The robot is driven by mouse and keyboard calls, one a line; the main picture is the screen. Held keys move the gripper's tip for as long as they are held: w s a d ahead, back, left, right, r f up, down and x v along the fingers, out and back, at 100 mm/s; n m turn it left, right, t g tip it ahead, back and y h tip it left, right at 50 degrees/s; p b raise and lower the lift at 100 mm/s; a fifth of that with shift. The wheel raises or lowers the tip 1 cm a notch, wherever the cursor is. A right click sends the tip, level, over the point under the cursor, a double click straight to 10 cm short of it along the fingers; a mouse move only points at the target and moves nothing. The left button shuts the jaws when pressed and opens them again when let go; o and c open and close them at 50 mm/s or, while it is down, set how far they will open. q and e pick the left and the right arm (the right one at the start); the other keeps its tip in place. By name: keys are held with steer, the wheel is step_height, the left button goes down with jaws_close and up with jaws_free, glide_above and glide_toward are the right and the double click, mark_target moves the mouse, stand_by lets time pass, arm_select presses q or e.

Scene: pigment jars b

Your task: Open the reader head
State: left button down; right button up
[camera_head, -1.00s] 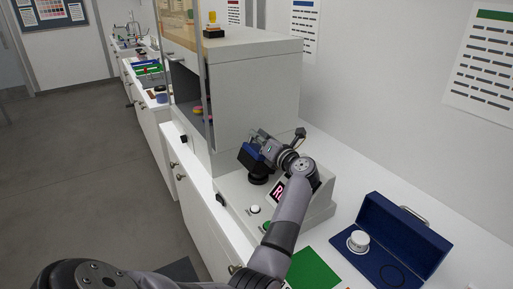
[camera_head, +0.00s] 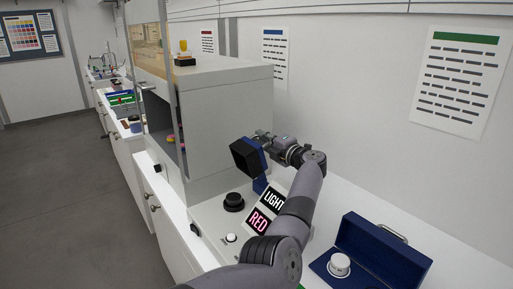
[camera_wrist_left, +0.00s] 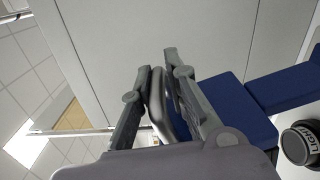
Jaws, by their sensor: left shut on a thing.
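The reader head (camera_head: 247,158), a blue and black block, is raised and tilted up, its dark underside facing out. The round black reader seat (camera_head: 233,202) below it is uncovered. My left gripper (camera_head: 266,143) is at the far side of the head. In the left wrist view its fingers (camera_wrist_left: 158,62) are shut on the head's grey bar handle (camera_wrist_left: 156,100), with the blue body of the head (camera_wrist_left: 236,108) beside them. The reader's display (camera_head: 266,212) shows "LIGHT" and "RED", partly behind my arm. My right gripper is out of view.
A tall grey cabinet (camera_head: 228,105) stands right behind the reader. An open blue case (camera_head: 380,250) with a white round piece (camera_head: 339,265) lies at the front right. A white button (camera_head: 231,239) is on the reader's front. The wall is close on the right.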

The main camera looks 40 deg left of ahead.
arm_select(q)
steer(key=shift+w+d+r+m+b, duration=0.1)
steer(key=shift+w+r+m+b, duration=0.05)
steer(key=shift+w+m+b, duration=0.45)
steer(key=shift+w, duration=0.15)
steer(key=c, duration=1.6)
jaws_free()
steer(key=shift+c, duration=0.2)
steer(key=v, duration=1.2)
